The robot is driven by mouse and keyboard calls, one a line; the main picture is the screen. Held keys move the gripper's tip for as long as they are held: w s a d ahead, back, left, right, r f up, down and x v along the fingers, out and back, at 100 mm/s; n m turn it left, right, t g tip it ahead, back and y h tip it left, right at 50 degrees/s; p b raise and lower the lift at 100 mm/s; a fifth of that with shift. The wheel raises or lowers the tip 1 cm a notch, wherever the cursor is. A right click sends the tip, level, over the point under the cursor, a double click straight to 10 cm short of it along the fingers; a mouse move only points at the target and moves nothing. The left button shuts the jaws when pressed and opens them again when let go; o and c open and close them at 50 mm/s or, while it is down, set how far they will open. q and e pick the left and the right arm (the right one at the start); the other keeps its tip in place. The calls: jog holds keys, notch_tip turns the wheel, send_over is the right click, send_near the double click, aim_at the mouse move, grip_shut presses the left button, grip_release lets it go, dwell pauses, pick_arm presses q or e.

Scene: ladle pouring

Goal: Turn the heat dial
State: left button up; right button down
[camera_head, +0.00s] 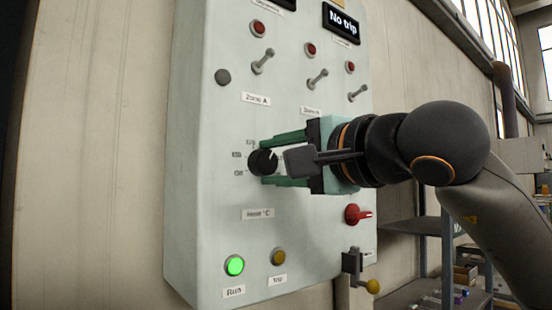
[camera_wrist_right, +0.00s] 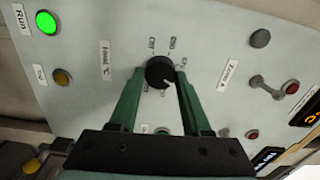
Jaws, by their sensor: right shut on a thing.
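The heat dial (camera_head: 261,163) is a black round knob with a white pointer mark, set on the pale green control panel (camera_head: 205,120). Printed scale labels stand around it, too small to read surely. In the wrist view the fingertips (camera_wrist_right: 160,76) flank the knob. My left gripper is in neither view.
A lit green Run button (camera_head: 234,265) and a yellow button (camera_head: 279,257) are below the dial. Toggle levers (camera_head: 263,61) and red lamps (camera_head: 258,28) are above. Shelving (camera_head: 447,262) stands beyond the panel.

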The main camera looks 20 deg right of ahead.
dwell(0.4)
jog(key=shift+c, duration=1.8)
grip_release()
jog(key=shift+s, duration=0.15)
jog(key=shift+s+d, duration=0.15)
jog(key=shift+s, duration=0.2)
pick_arm(q)
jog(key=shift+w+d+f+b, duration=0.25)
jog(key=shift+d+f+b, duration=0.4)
jog(key=shift+b, duration=0.5)
pick_arm(e)
jog(key=v, duration=1.1)
jog(key=shift+s, duration=0.3)
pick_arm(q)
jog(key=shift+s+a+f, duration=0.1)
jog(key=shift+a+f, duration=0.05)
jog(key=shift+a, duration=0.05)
pick_arm(e)
jog(key=shift+d, duration=0.1)
